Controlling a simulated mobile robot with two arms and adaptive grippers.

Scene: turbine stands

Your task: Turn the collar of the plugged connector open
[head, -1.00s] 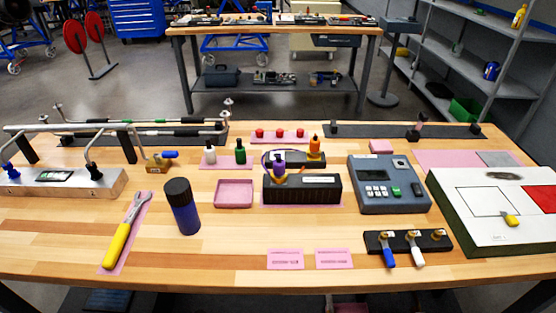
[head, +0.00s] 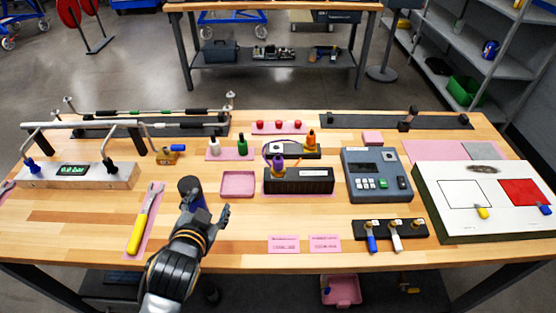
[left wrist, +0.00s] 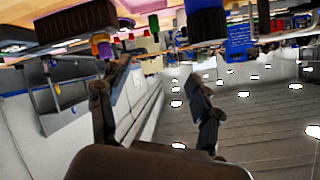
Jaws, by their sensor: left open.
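A purple connector (head: 277,164) stands upright at the black box (head: 312,181) in the middle of the table, with a thin cable looping beside it. An orange-topped connector (head: 311,139) stands on a dark base just behind. How far either is plugged, and its collar position, is too small to tell. My left gripper (head: 207,208) is open and empty in the head view, front left of the box and well apart from both connectors. Its spread fingers also show in the left wrist view (left wrist: 155,108). My right gripper is not in view.
A dark-capped bottle (head: 188,187) stands right by my left gripper, partly hidden by it. A yellow-handled wrench (head: 145,220) lies left. A pink tray (head: 238,184) sits left of the box, a grey keypad device (head: 376,176) right. Bare wood lies in front of the tray.

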